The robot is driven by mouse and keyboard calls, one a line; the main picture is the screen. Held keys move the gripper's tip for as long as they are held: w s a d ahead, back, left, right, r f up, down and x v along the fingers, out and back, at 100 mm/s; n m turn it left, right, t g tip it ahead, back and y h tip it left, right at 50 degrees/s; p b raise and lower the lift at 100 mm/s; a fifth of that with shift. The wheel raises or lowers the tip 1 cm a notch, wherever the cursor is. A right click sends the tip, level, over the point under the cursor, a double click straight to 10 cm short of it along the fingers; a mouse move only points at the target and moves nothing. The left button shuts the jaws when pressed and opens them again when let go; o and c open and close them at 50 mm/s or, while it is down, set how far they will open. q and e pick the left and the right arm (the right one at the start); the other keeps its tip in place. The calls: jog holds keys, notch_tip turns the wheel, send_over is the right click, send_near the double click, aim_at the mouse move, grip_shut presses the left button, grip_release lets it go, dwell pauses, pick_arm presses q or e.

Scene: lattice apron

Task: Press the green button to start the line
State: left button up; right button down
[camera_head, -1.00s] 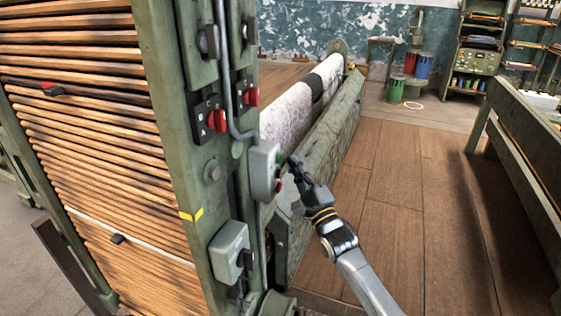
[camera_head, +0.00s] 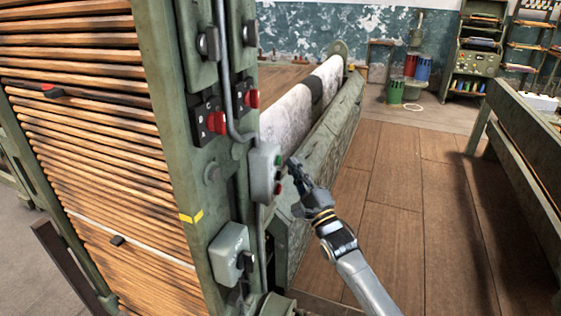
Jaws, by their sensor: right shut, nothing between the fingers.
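A grey control box (camera_head: 262,172) is fixed to the green machine post. On its right face are a green button (camera_head: 279,160) on top and a red button (camera_head: 278,188) below. My right gripper (camera_head: 292,162) is shut and empty. Its fingertips point up and to the left, at about the height of the green button. A small gap shows between them and the button in the picture. My left gripper is not in view.
The green post (camera_head: 205,180) carries red switches (camera_head: 217,122) and a lower grey box (camera_head: 229,252). A long green beam (camera_head: 325,140) with a pale fabric roll runs back behind my right gripper. Wooden floor (camera_head: 400,215) lies open to the right, before a green bench (camera_head: 525,150).

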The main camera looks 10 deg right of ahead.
dwell(0.4)
jog(key=shift+w+a, duration=0.25)
jog(key=shift+a, duration=0.1)
